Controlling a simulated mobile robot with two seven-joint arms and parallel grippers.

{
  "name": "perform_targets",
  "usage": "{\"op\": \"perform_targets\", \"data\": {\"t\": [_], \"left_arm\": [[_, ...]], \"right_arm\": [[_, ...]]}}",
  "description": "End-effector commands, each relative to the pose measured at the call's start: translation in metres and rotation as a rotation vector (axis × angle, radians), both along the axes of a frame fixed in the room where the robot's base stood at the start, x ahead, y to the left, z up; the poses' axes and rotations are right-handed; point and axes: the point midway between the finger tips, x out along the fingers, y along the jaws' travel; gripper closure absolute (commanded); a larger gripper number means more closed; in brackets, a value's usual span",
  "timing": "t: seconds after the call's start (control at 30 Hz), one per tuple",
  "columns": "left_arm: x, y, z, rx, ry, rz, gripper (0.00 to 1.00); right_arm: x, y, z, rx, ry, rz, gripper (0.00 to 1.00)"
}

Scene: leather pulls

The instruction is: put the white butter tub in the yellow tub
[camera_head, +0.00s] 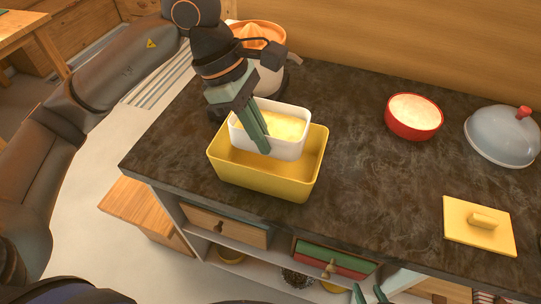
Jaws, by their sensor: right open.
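The white butter tub (289,151), with pale yellow butter inside, is over the back part of the yellow tub (262,184) on the dark counter. Its lower part overlaps the yellow tub's opening; I cannot tell if it touches the bottom. My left gripper (260,142) reaches down from above, its green fingers at the white tub's front left wall, shut on it. My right gripper (371,294) is open and empty at the bottom edge of the view, in front of the counter, only its fingertips showing.
A yellow lid with a knob (478,227) lies at the right. A red bowl (413,118) and a grey dome with a red knob (503,136) stand at the back right. An orange-topped juicer (258,33) stands behind my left gripper. The counter's middle is clear.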

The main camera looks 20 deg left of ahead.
Motion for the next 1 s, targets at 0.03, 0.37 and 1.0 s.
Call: {"op": "perform_targets", "data": {"t": [0.03, 0.37, 1.0], "left_arm": [[-0.001, 0.0, -0.012, 0.0, 0.005, 0.0, 1.0], [0.0, 0.0, -0.051, -0.001, 0.001, 0.0, 1.0], [0.0, 0.0, -0.088, 0.0, 0.0, 0.0, 0.94]], "right_arm": [[-0.001, 0.0, -0.001, -0.001, 0.003, 0.0, 0.5], [-0.007, 0.0, -0.004, -0.001, 0.016, 0.001, 0.5], [-0.005, 0.001, -0.006, 0.0, 0.012, 0.002, 0.5]]}}
